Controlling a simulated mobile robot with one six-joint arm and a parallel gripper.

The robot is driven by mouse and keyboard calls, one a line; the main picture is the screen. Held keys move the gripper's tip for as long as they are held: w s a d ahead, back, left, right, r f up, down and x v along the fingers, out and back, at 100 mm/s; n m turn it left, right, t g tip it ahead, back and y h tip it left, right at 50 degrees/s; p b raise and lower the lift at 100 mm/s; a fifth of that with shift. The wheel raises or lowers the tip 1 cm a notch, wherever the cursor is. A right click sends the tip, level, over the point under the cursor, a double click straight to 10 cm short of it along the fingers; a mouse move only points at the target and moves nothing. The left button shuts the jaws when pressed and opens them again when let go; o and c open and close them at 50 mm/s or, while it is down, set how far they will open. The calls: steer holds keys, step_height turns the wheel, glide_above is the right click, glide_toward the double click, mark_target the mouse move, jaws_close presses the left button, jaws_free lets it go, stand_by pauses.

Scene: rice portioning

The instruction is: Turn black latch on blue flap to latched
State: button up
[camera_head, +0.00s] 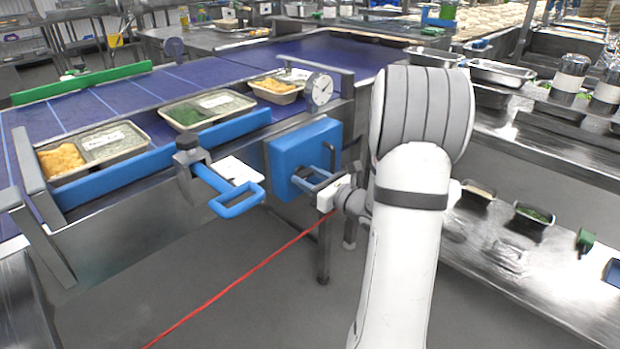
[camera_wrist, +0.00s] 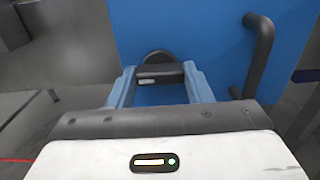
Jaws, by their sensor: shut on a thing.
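The blue flap (camera_head: 300,152) is an upright panel on the side of the conveyor, left of my arm in the head view. It also fills the upper middle of the wrist view (camera_wrist: 200,30). The black latch (camera_wrist: 158,71) is on its face, between my light blue fingers. My gripper (camera_wrist: 158,82) is shut on the latch, close against the flap. In the head view my gripper (camera_head: 313,174) reaches the flap from the right; I cannot make out the latch's turn there. A black bar handle (camera_wrist: 260,55) stands on the flap right of the latch.
A blue loop handle (camera_head: 237,200) on a grey clamp sticks out left of the flap. A round gauge (camera_head: 319,89) stands above it. Food trays (camera_head: 208,108) sit on the purple conveyor (camera_head: 120,95). A red line (camera_head: 240,279) crosses the floor.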

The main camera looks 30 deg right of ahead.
steer(key=m+p, duration=0.1)
steer(key=p, duration=0.1)
steer(key=m+p, duration=0.2)
steer(key=shift+r+m, duration=0.25)
steer(key=shift+m, duration=0.05)
steer(key=m+p, duration=0.5)
steer(key=p, duration=0.1)
steer(key=m+p, duration=0.5)
steer(key=p, duration=0.1)
steer(key=shift+m, duration=0.4)
steer(key=shift+f+m+p, duration=0.2)
steer(key=shift+m+p, duration=1.4)
steer(key=shift+m, duration=0.1)
steer(key=shift+f, duration=0.1)
steer(key=o, duration=1)
steer(key=shift+s, duration=0.1)
